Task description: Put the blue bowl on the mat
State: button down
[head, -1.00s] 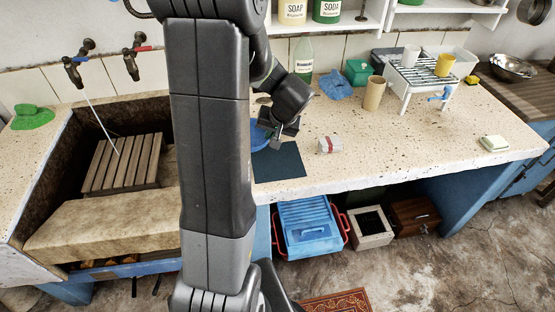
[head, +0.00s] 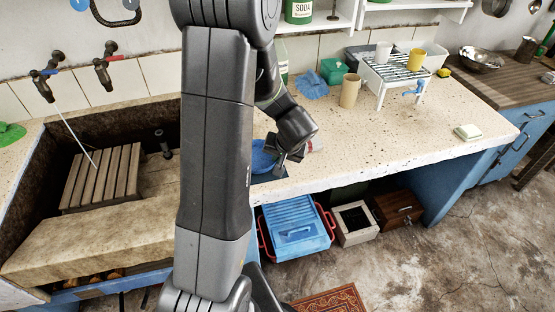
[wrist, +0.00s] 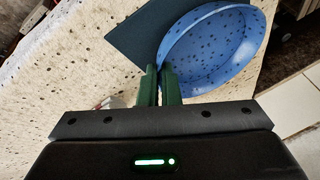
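The blue bowl (wrist: 212,48) shows large in the wrist view, with dark specks. In the head view the bowl (head: 261,157) is partly hidden behind my arm. My gripper (wrist: 160,70) has its two green fingers close together on the bowl's near rim. The dark teal mat (wrist: 140,32) lies flat on the counter, and the bowl overlaps part of it in the wrist view. In the head view my gripper (head: 281,167) is low over the mat. I cannot tell whether the bowl touches the mat.
A red-and-white object (head: 316,146) lies just right of my gripper. A cardboard tube (head: 350,91), a blue cloth (head: 312,85) and a white rack (head: 392,72) stand farther back. The trough (head: 90,235) is at left. The counter is clear toward the soap (head: 467,132).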

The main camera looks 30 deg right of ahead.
jog(key=shift+f, duration=0.65)
jog(key=shift+f, duration=0.15)
jog(key=c, duration=1.7)
grip_release()
jog(key=shift+r, duration=0.2)
jog(key=shift+r, duration=0.2)
jog(key=v, duration=1.1)
jog(key=shift+s+r, duration=0.2)
jog(key=shift+r, duration=0.05)
